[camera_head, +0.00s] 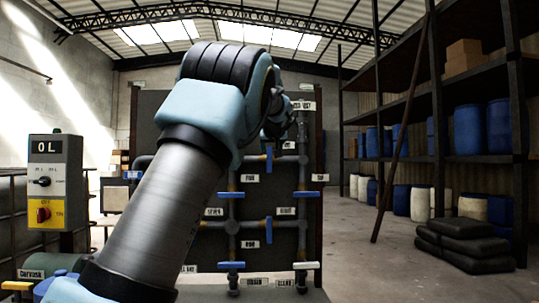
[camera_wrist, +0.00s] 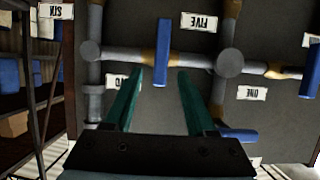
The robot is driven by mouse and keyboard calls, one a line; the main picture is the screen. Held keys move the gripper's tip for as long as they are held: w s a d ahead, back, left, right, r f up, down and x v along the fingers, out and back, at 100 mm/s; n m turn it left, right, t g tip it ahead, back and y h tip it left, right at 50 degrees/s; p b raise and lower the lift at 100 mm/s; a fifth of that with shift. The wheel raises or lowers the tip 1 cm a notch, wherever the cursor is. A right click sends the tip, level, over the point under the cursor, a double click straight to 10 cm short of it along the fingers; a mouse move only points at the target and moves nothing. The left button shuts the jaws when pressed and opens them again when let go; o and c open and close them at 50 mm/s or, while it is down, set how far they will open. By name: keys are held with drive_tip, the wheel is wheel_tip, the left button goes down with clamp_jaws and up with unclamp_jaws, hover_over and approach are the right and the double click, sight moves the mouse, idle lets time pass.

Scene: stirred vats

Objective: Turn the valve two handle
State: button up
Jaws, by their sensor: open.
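The valve two handle is a blue bar (camera_wrist: 163,52), upright in the wrist view, on a grey pipe between two junctions. Its label (camera_wrist: 122,82), partly hidden by a finger, sits beside that pipe. The handle also shows upright in the head view (camera_head: 269,157), just below the end of my arm. My gripper (camera_wrist: 160,71) is open, with its two green fingers pointing at the panel. The handle's near end appears between the fingertips; I cannot tell whether it lies within their depth. No contact shows.
Other blue handles are close by, one at valve one (camera_wrist: 308,70) and another beside the right finger (camera_wrist: 238,135). Pipes and junctions (camera_wrist: 229,62) stand out from the dark panel. A switch box (camera_head: 54,182) stands at left, shelving (camera_head: 437,110) at right.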

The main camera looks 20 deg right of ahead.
sight(269, 154)
drive_tip(key=p+x, duration=0.2)
drive_tip(key=x, duration=0.4)
drive_tip(key=shift+w+f, duration=0.2)
drive_tip(key=shift+w, duration=0.05)
clamp_jaws()
idle(0.3)
